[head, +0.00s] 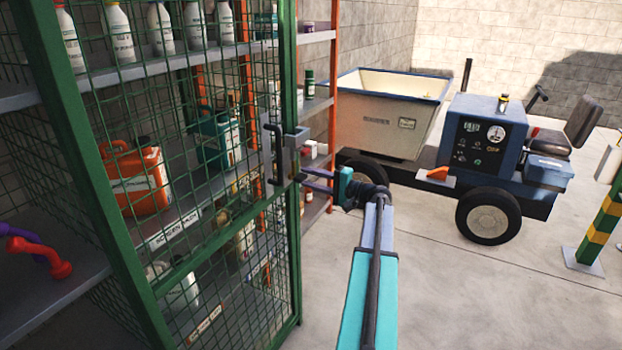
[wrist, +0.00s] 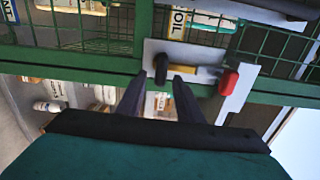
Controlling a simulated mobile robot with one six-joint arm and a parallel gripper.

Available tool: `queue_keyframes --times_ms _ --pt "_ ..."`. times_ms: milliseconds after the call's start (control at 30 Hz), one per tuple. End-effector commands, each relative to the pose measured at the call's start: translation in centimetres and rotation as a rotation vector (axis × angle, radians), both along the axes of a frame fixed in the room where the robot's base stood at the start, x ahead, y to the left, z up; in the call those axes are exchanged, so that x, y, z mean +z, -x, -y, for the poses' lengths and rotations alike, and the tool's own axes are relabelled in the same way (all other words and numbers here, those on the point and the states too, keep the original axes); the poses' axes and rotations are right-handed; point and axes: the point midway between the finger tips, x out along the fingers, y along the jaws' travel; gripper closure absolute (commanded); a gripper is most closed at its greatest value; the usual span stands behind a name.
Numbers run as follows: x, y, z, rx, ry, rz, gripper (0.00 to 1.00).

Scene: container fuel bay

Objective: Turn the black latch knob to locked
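The black latch knob (wrist: 161,68) shows in the wrist view as a small upright dark shape on a grey plate (wrist: 205,58) fixed to the green cage door. A yellow bar (wrist: 184,78) lies beside it, and a red piece (wrist: 228,83) is to the right. My gripper (wrist: 160,80) is open, its two dark fingertips apart with the knob just beyond or between them; I cannot tell whether they touch it. In the head view my gripper (head: 303,180) is at the door's right edge, beside the grey latch plate (head: 297,139). The knob is not clear there.
A black pull handle (head: 275,153) stands on the mesh door (head: 296,245). Shelves behind hold bottles and an orange can (head: 137,182). A wheeled cart (head: 385,108) and a blue machine (head: 472,134) stand right.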

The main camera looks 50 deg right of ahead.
Motion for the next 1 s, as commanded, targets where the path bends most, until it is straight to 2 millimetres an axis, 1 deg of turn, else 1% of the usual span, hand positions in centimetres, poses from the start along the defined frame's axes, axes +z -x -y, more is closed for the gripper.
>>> queue_keyframes --times_ms 267,467,667,1000 --pt "0.0 0.0 -0.1 0.003 0.001 -0.001 0.67" --pt "-0.1 1.0 0.1 0.002 0.001 0.0 0.67" --pt "-0.1 3.3 0.7 0.001 0.002 0.0 0.67" --pt "-0.1 8.6 2.0 0.001 0.001 -0.001 0.67"
